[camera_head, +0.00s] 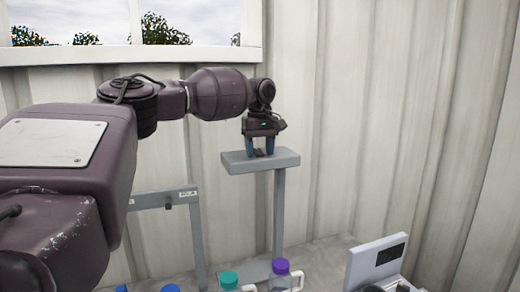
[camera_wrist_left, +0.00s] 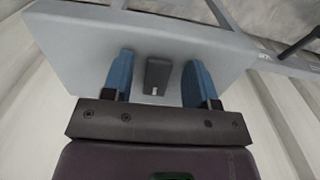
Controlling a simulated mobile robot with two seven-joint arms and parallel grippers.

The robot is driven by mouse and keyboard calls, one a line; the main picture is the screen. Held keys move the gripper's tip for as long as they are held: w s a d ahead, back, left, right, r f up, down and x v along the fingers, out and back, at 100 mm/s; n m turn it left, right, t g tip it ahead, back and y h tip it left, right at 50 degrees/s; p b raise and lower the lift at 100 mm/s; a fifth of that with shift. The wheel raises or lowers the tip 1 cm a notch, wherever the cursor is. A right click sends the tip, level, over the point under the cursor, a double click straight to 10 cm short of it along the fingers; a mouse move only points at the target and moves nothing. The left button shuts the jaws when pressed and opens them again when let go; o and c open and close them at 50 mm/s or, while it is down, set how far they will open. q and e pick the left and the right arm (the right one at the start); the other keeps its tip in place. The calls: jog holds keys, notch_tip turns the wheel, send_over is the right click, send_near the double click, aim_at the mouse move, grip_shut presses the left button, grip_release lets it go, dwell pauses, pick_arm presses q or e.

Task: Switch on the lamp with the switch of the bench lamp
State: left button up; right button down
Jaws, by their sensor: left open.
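The bench lamp (camera_head: 235,167) is a grey post with a flat grey head on top, right of centre in the head view. Its head (camera_wrist_left: 85,45) fills the upper part of the left wrist view. A small dark switch (camera_wrist_left: 157,76) sits on the head's face, with a little light mark at its lower end. My left gripper (camera_head: 258,152) is open at the lamp head, pointing down. Its two blue fingers stand on either side of the switch, with a gap on each side. The switch is hidden in the head view. My right gripper is not in view.
A grey frame (camera_head: 198,235) with a small label stands left of the lamp post. Bottles with teal (camera_head: 228,279) and purple (camera_head: 280,266) caps stand at the bottom. A white device (camera_head: 375,262) is at lower right. A ribbed wall is behind.

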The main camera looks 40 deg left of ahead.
pick_arm(q)
jog(key=c, duration=0.9)
jog(key=shift+w+a+r+g+h, duration=0.15)
jog(key=shift+g+h, duration=0.3)
jog(key=shift+h, duration=0.45)
jog(key=shift+w+a+r+g+h, duration=0.15)
jog(key=shift+g+h, duration=0.3)
jog(key=shift+h, duration=0.45)
jog(key=shift+s+a, duration=0.1)
jog(key=o, duration=0.9)
